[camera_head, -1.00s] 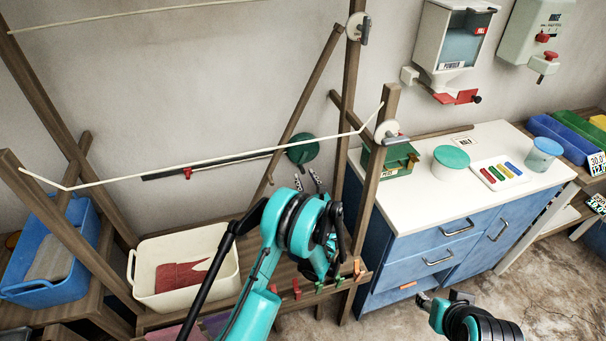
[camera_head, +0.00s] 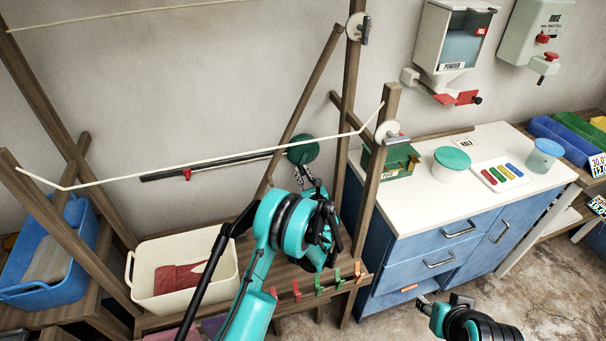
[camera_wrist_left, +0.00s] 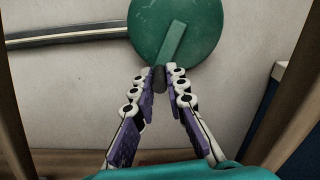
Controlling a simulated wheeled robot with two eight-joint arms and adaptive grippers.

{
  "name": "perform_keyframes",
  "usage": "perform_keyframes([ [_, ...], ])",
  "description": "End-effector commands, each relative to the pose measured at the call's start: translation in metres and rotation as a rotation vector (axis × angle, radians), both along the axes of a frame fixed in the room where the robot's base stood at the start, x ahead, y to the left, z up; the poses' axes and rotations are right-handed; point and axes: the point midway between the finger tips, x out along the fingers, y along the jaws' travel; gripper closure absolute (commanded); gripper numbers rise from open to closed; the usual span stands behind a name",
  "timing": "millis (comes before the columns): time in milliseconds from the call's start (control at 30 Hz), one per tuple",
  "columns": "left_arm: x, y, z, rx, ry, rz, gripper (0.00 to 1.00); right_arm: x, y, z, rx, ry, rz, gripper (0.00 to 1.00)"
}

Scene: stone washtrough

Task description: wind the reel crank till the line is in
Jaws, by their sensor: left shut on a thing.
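The reel is a round green disc (camera_head: 303,149) on the back wall. In the left wrist view the disc (camera_wrist_left: 178,30) carries a lighter green crank arm (camera_wrist_left: 171,44) pointing down and slightly left. A dark knob (camera_wrist_left: 160,78) is at its lower end. My left gripper (camera_wrist_left: 160,84) is shut on this knob, a fingertip on each side. In the head view the left gripper (camera_head: 313,180) is just below the disc, partly hidden by its own wrist. A white line (camera_head: 200,168) sags between wooden posts. My right gripper (camera_head: 445,301) is low at the right; its jaw state is unclear.
A dark rail (camera_head: 215,165) with a red clip (camera_head: 187,174) runs left from the disc. A cream basin (camera_head: 135,277) and blue tub (camera_head: 30,293) stand at left. A wooden post (camera_head: 373,200) stands right of my left gripper, beside a white-topped cabinet (camera_head: 420,205).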

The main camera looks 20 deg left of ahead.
Motion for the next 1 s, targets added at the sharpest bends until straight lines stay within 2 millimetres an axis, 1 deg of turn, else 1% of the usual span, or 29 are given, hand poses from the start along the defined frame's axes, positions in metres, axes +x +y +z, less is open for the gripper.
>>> perform_keyframes([
  [267, -0.003, 0.004, 0.002, 0.087, 0.059, 0.000, 1.00, 0.000, 0.000, -0.006, 0.000, 0.000, 0.000, 0.57],
  [700, -0.010, 0.015, 0.013, 0.354, 0.239, 0.000, 1.00, 0.000, 0.000, -0.015, 0.000, 0.000, 0.000, 0.57],
  [1000, -0.012, 0.019, 0.019, 0.472, 0.319, -0.001, 1.00, 0.000, 0.000, -0.017, 0.000, 0.000, 0.000, 0.57],
])
